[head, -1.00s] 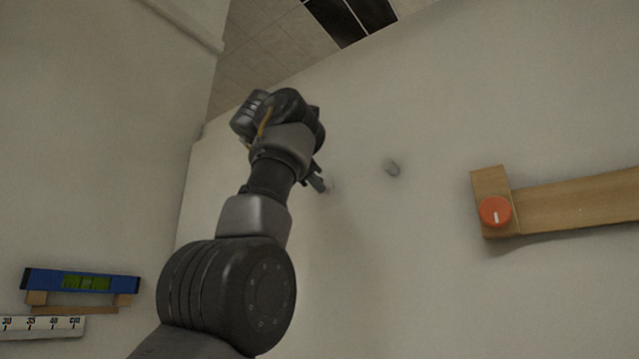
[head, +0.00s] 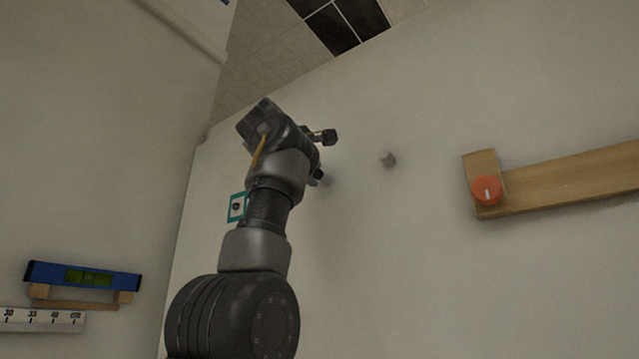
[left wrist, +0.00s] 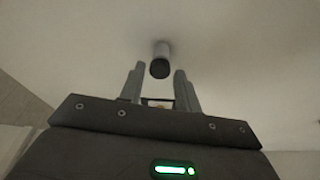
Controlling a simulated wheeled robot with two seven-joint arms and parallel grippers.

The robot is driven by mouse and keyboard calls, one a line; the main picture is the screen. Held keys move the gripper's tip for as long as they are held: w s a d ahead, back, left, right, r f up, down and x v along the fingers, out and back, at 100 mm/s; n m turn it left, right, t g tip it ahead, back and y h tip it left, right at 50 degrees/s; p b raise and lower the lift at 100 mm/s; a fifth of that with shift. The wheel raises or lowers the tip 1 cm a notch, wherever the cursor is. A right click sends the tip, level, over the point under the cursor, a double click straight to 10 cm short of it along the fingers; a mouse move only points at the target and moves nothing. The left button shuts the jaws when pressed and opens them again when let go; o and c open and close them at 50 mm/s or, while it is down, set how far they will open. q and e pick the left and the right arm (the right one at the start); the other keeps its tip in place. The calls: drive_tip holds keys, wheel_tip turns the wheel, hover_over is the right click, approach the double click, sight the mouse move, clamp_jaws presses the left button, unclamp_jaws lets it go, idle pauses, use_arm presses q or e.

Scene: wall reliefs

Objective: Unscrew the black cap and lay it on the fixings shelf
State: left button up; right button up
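The black cap (left wrist: 160,68) is the dark round end of a short grey post (left wrist: 162,50) that sticks out from a pale wall in the left wrist view. My left gripper (left wrist: 157,78) is open. Its two grey fingers point towards the post, one on each side of the cap, with gaps on both sides. I cannot tell how deep the cap sits between them. In the head view my left gripper (head: 322,157) is close to the wall, and I cannot make out the cap there. No shelf that is clearly the fixings shelf shows. My right gripper is out of view.
A small grey stub (head: 388,159) stands on the wall right of my gripper. A blue level (head: 83,277), a ruler (head: 42,319) and a teal-framed plate (head: 237,207) are on the left.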

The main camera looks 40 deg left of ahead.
use_arm(q)
drive_tip(key=shift+f+m+b, duration=0.3)
drive_tip(key=shift+m+b, duration=0.2)
drive_tip(key=shift+m, duration=0.3)
drive_tip(key=m, duration=0.3)
drive_tip(key=m+t+h+b, duration=0.1)
drive_tip(key=m, duration=0.2)
drive_tip(key=m+t+h, duration=0.1)
drive_tip(key=m, duration=0.2)
drive_tip(key=shift+a+r+m, duration=0.2)
drive_tip(key=shift+r+m, duration=0.05)
drive_tip(key=shift+m, duration=0.05)
drive_tip(key=shift+d, duration=0.15)
clamp_jaws()
drive_tip(key=shift+s+n+g+y+p, duration=0.1)
drive_tip(key=shift+n+g+y+p, duration=0.25)
drive_tip(key=shift+n, duration=1.2)
drive_tip(key=shift+n+g+y+p, duration=0.2)
drive_tip(key=shift+n+y, duration=0.25)
drive_tip(key=shift+n, duration=1.1)
